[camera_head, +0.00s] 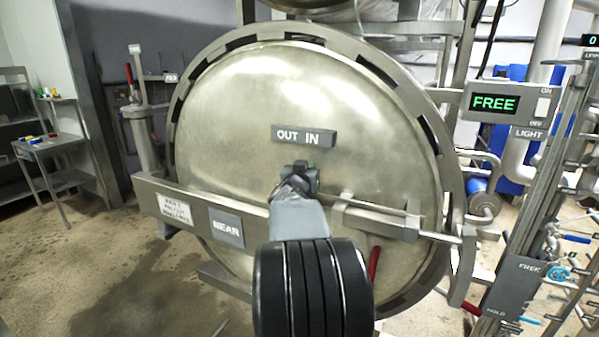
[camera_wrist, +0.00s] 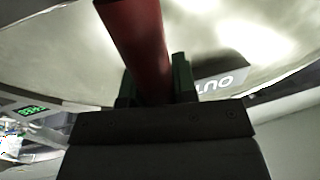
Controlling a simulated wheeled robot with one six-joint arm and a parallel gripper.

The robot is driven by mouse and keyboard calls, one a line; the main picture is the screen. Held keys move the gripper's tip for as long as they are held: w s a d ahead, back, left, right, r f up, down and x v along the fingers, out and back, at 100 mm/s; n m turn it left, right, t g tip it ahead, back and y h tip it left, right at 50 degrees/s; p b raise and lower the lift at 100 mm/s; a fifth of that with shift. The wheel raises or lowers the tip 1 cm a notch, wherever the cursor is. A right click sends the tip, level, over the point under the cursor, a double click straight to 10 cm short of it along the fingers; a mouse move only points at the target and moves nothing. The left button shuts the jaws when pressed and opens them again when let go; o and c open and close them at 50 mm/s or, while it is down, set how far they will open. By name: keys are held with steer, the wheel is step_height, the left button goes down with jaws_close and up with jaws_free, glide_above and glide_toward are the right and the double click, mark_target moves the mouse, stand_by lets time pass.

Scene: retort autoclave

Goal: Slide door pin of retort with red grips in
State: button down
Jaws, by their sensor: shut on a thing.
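The retort's round steel door (camera_head: 250,90) fills the middle of the head view. A horizontal door pin rod (camera_head: 440,237) runs through a bracket (camera_head: 380,222) on the door's right side, and its right end reaches past the bracket. My gripper (camera_head: 302,175) is in front of the door, below the OUT IN plate (camera_head: 303,136). In the wrist view, a red grip (camera_wrist: 135,30) stands between my gripper's two dark fingers, which are shut on it. My arm hides part of the pin and the grip in the head view.
A red handle (camera_head: 374,262) shows low on the door. A NEAR plate (camera_head: 226,228) is on the crossbar at left. A panel reading FREE (camera_head: 494,103) stands at right. Racks and pipes crowd the right side; the floor at left is open before a small table (camera_head: 50,146).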

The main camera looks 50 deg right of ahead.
steer(key=shift+s+d+f, duration=0.1)
steer(key=c, duration=0.9)
jaws_free()
steer(key=shift+s, duration=0.15)
steer(key=shift+a, duration=0.4)
steer(key=p+v, duration=0.1)
steer(key=v, duration=1.2)
steer(key=shift+s, duration=0.1)
